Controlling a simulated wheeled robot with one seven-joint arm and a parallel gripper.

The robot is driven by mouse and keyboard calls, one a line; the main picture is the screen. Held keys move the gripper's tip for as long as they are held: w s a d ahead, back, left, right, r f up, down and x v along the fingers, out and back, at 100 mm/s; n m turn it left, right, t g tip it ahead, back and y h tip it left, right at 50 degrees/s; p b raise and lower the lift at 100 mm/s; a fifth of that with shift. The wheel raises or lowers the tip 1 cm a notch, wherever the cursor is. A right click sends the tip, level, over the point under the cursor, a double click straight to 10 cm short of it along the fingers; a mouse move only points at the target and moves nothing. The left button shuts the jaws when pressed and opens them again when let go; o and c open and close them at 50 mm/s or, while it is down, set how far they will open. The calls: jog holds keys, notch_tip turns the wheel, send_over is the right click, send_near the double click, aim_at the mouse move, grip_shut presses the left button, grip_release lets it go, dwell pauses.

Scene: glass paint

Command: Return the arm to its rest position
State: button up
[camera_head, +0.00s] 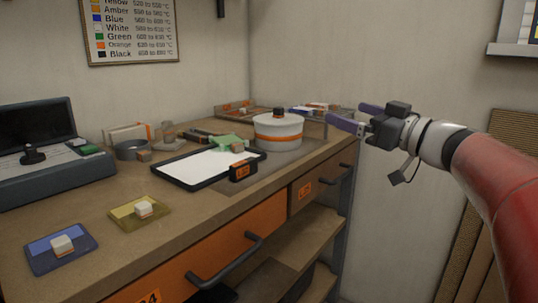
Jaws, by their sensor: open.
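My gripper (356,116) is in the air to the right of the workbench (130,245), at about the height of the white round pot. Its two purple fingers are spread apart, with nothing visible between them. My red and white arm reaches in from the right edge of the picture. The gripper looks clear of the bench and of everything on it, though its exact distance from the pot is hard to tell.
A white round pot (278,135) with an orange band stands at the bench's far right. A black-rimmed tray (185,184) with a white surface, a blue glass piece (78,242) and a yellow glass piece (124,220) lie nearer. Orange drawers (205,260) have protruding handles.

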jog(key=s+d+f+m+t+h, duration=0.1)
jog(key=s+d+f+m+h, duration=0.25)
jog(key=m+h, duration=0.35)
jog(key=s+d+f+m+t+h, duration=0.1)
jog(key=s+d+f+m+h, duration=0.3)
jog(key=h, duration=0.5)
jog(key=s+a+f+n+g+y, duration=0.1)
jog(key=s+a+f+g, duration=0.3)
jog(key=s+f, duration=0.5)
jog(key=s+a+f+g+y, duration=0.2)
jog(key=s+a+f+g, duration=0.3)
jog(key=s+f, duration=0.4)
notch_tip(320, 180, down, 6)
jog(key=shift+s+a+r+n+g, duration=0.2)
jog(key=shift+s+n+g, duration=0.2)
jog(key=shift+g, duration=0.5)
